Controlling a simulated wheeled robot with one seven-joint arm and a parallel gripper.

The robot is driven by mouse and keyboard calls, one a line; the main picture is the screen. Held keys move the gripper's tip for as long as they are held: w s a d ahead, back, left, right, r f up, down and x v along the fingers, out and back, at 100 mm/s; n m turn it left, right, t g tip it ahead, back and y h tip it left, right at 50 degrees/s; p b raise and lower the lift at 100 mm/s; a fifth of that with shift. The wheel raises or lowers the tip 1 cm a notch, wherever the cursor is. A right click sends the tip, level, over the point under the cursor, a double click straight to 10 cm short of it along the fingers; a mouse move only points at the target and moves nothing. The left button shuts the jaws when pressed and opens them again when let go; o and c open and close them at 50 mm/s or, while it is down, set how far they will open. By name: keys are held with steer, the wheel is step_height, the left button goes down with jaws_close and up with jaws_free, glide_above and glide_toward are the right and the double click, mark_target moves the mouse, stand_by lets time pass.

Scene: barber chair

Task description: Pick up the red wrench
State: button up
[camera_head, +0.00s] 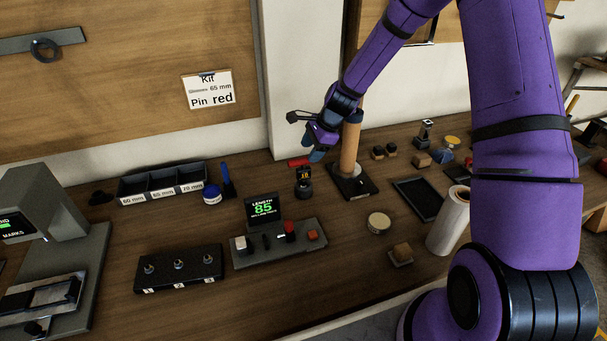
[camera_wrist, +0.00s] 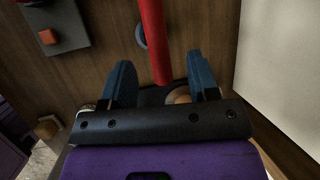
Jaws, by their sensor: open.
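A red bar-shaped thing (camera_wrist: 154,42), which looks like the red wrench, enters the wrist view from the top edge. Its near end reaches between my two blue fingers. A small red piece (camera_head: 298,162) also shows in the head view, just left of my fingertips; its shape is too small to make out. My gripper (camera_wrist: 161,62) is open, with a finger on each side of the red bar and visible gaps on both sides. In the head view my gripper (camera_head: 316,153) points down at the back of the bench, beside the wooden post. The far end of the bar is out of frame.
A wooden post (camera_head: 350,145) on a black base stands just right of my gripper. A compartment tray (camera_head: 163,186) and blue-based holder (camera_head: 212,195) are to the left. The wall is close behind.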

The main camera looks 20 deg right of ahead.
mark_target(305, 158)
steer(key=shift+x, duration=2.5)
jaws_close()
steer(key=shift+r, duration=0.15)
